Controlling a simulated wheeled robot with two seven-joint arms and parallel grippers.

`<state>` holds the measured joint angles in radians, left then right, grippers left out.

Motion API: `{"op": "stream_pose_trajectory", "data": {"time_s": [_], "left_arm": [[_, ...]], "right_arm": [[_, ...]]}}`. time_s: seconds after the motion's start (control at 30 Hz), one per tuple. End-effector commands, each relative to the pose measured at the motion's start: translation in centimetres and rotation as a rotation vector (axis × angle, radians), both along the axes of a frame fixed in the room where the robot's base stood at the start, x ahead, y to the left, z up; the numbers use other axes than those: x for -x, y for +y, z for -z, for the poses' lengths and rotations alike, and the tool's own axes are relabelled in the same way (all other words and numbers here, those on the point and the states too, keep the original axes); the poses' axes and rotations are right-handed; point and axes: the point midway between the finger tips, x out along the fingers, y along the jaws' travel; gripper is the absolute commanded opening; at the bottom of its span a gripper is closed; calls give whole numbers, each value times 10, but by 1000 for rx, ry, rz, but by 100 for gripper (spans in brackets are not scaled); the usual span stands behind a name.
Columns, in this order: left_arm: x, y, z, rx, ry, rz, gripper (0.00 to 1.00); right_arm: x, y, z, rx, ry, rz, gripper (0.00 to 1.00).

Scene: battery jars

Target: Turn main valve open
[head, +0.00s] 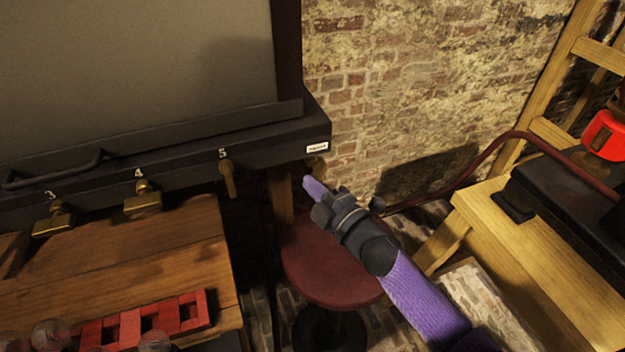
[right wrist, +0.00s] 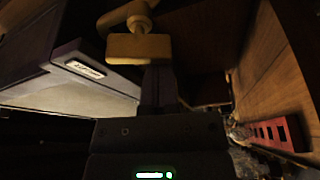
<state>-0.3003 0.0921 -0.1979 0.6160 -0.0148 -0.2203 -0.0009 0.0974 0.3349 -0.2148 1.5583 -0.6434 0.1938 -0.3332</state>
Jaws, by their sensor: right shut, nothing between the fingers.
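The black cabinet (head: 291,139) has a small white label (head: 317,148) at its right end, too small to read; the label also shows in the right wrist view (right wrist: 86,69). A brass valve (head: 317,166) sits just below the label in the head view, mostly hidden in shadow and behind my gripper. In the right wrist view its brass handle (right wrist: 138,47) lies crosswise, just beyond the fingers. My right gripper (head: 311,186) is shut and empty, close to this valve; I cannot tell whether it touches. My left gripper is out of view.
Brass valves numbered 3 (head: 54,220), 4 (head: 143,198) and 5 (head: 229,181) line the cabinet front. A wooden table (head: 150,250) bears a red rack (head: 145,322) and glass jars. A red stool (head: 325,270) stands below my arm. A wooden bench (head: 500,225) is at right.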

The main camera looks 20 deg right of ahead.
Motion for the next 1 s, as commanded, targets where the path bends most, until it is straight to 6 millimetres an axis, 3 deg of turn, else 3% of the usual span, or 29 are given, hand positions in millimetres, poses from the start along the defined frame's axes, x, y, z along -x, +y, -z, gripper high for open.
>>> {"op": "stream_pose_trajectory", "data": {"time_s": [1.0], "left_arm": [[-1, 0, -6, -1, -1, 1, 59]], "right_arm": [[0, -2, 2, 110, -3, 1, 0]]}}
